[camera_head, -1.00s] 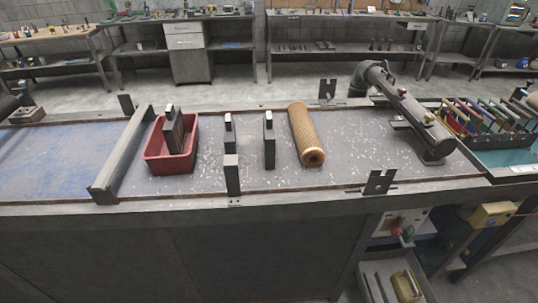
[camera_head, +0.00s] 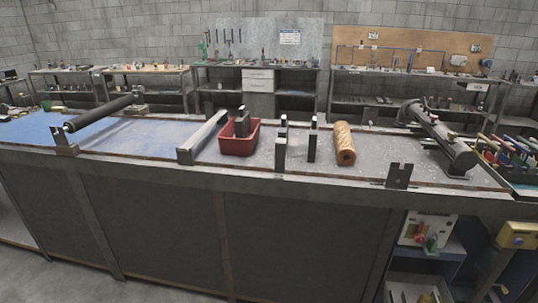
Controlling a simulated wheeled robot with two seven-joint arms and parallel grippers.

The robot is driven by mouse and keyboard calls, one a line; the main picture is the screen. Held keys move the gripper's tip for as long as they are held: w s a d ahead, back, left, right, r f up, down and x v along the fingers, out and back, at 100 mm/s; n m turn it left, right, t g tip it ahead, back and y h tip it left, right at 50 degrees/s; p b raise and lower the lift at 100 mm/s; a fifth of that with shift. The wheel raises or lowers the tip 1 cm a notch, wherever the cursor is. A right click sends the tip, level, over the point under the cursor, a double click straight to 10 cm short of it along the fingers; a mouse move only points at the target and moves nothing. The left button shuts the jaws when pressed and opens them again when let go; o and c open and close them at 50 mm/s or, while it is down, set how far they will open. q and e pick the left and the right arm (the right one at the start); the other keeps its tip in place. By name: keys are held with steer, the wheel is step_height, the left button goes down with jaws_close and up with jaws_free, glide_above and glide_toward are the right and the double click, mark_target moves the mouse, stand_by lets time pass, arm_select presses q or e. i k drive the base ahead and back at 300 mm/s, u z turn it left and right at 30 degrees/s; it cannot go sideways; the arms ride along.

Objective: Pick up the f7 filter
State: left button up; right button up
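A gold-brown mesh tube (camera_head: 344,143), the likeliest f7 filter, lies on the grey workbench (camera_head: 380,145) right of centre, its round end facing me. I can read no f7 marking on it. Nothing touches it that I can see. Neither of my grippers is in view.
Left of the tube stand dark upright blocks (camera_head: 312,142) and a red bin (camera_head: 239,147) holding a dark block. A raised bar (camera_head: 203,137) crosses the bench. A dark cylindrical device (camera_head: 437,137) lies to the right, near a rack of coloured-handled tools (camera_head: 497,153). Bench space around the tube is partly clear.

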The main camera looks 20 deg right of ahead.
mark_target(314, 131)
steer(key=z, duration=1.15)
steer(key=i, duration=1.15)
steer(key=z, duration=0.05)
